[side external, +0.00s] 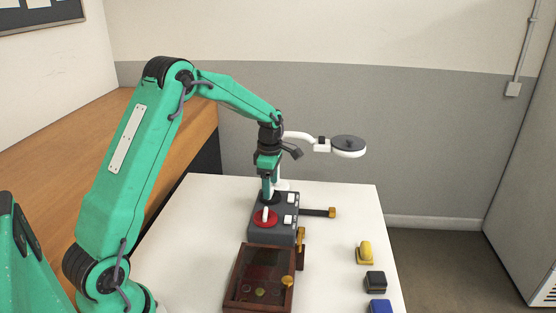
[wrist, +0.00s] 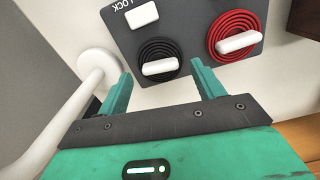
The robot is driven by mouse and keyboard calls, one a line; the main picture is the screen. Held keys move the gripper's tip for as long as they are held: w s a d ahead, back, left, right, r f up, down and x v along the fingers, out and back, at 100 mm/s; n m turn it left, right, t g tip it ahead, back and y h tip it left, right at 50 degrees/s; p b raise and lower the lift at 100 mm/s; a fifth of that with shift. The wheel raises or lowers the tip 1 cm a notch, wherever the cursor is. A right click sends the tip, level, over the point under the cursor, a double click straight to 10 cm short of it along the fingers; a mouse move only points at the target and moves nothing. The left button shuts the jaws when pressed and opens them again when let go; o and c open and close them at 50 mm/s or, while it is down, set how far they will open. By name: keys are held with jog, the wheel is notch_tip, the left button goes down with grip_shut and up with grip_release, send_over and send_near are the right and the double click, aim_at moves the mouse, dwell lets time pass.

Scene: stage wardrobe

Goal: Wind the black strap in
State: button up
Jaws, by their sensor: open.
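A dark grey winder box (side external: 285,208) stands on the white table, with a red reel (side external: 266,218) near its front. The wrist view shows the black reel (wrist: 158,48) with a white crank bar (wrist: 160,67), beside the red reel (wrist: 235,36) with its own white bar. In the side view my gripper hides the black reel.
A white "LOCK" button (wrist: 143,15) sits beside the black reel. A white lamp (side external: 348,147) stands behind; its base (wrist: 99,67) is close to my left finger. A brown glass-topped case (side external: 233,280) is in front. Yellow, black and blue objects line the right; table between is clear.

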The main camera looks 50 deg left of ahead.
jog(key=shift+f, duration=1)
jog(key=c, duration=1)
